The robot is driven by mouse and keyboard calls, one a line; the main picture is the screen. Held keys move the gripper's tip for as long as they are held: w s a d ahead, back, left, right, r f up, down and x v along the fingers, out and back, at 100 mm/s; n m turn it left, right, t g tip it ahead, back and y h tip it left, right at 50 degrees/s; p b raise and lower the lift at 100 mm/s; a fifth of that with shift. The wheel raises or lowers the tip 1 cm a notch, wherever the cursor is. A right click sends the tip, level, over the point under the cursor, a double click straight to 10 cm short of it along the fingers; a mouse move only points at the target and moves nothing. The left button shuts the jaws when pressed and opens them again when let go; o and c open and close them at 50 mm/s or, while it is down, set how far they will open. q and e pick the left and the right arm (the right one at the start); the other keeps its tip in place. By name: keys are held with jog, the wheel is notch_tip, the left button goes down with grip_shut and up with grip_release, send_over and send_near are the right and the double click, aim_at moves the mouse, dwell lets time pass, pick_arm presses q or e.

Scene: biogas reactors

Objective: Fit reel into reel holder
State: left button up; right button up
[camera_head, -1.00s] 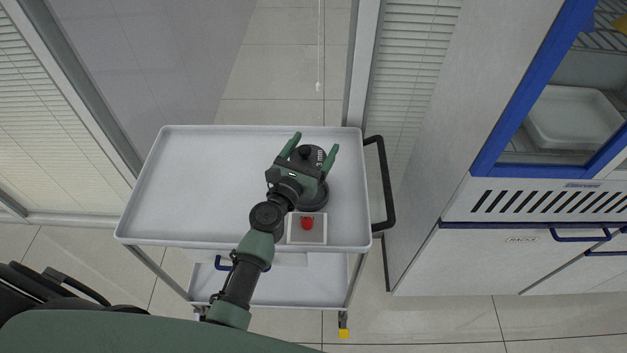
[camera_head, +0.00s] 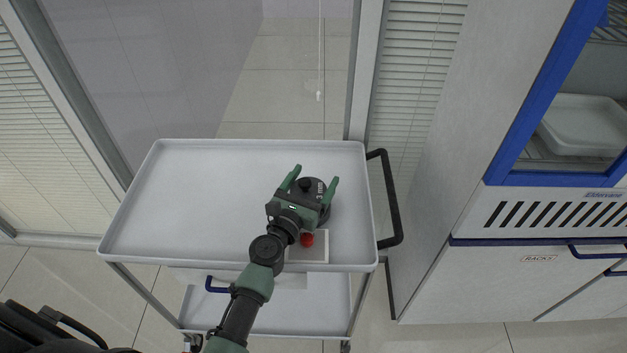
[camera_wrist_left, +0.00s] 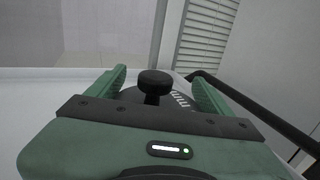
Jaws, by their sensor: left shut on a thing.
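The dark round reel (camera_head: 321,187), with a black knob on top and white marks on its face, is between the fingers of my left gripper (camera_head: 316,175), which is shut on it. In the left wrist view the knob (camera_wrist_left: 154,82) stands between the two green fingers, with the white-marked dark disc behind it. A dark round base, which looks like the reel holder (camera_head: 325,215), shows in part just below the reel. My gripper and wrist hide most of it. I cannot tell whether reel and base touch. My right gripper is not in view.
A white plate with a red button (camera_head: 307,240) lies on the cart tray (camera_head: 200,205), near my wrist. The tray's left side is bare. A black cart handle (camera_head: 390,200) stands at the right, beside a white cabinet (camera_head: 500,275) with blue trim.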

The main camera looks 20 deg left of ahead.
pick_arm(q)
jog(key=shift+f, duration=0.25)
jog(key=o, duration=1.5)
jog(key=shift+o, duration=0.2)
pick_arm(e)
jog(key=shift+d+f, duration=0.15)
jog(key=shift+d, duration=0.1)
pick_arm(q)
jog(key=shift+r, duration=0.1)
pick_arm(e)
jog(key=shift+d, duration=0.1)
pick_arm(q)
jog(key=shift+r+p, duration=0.25)
jog(key=shift+p, duration=0.05)
jog(key=s, duration=0.3)
jog(key=s+b, duration=0.1)
jog(key=s, duration=0.3)
jog(key=s+a, duration=0.1)
jog(key=s, duration=0.2)
jog(key=shift+s+a+f+b, duration=0.1)
jog(key=shift+s+b, duration=0.15)
jog(key=shift+b, duration=0.15)
jog(key=shift+s, duration=0.75)
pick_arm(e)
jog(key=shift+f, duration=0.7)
pick_arm(q)
jog(key=shift+a, duration=0.1)
